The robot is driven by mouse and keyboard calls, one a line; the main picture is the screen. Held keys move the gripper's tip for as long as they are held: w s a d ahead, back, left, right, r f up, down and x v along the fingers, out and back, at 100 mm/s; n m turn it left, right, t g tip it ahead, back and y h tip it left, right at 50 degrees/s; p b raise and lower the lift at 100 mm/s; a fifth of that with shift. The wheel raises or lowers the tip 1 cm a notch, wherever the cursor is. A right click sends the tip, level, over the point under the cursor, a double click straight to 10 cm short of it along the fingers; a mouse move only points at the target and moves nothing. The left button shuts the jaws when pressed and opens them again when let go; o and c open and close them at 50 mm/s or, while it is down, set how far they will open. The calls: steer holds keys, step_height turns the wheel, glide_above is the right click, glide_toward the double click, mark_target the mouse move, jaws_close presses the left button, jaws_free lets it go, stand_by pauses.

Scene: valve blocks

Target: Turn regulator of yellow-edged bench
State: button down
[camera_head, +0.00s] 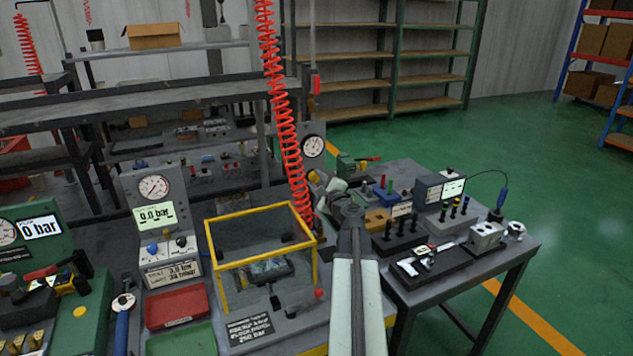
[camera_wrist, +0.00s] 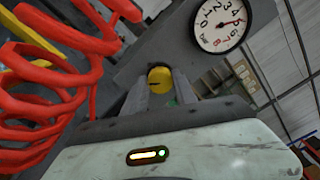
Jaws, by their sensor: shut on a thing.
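The regulator is a small yellow knob (camera_wrist: 160,77) in the wrist view, on a dark panel below a round white gauge (camera_wrist: 220,23). My gripper (camera_wrist: 159,88) is shut on the knob, with one grey finger on each side of it. In the head view the same gauge (camera_head: 313,146) stands at the back right of the yellow-edged bench (camera_head: 388,319). There my arm reaches up to the panel below the gauge, and it mostly hides the grip. The knob's far side is hidden.
A red coiled hose (camera_head: 283,115) hangs close to the left of my gripper; it also fills the left of the wrist view (camera_wrist: 55,75). A yellow-framed clear box (camera_head: 262,208) stands left of my arm. A crowded bench (camera_head: 460,290) is at the right.

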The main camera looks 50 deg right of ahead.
steer(key=shift+m, duration=0.4)
steer(key=c, duration=1)
jaws_free()
steer(key=shift+s, duration=0.1)
steer(key=v, duration=0.7)
steer(key=shift+s, duration=0.25)
steer(key=shift+a, duration=0.1)
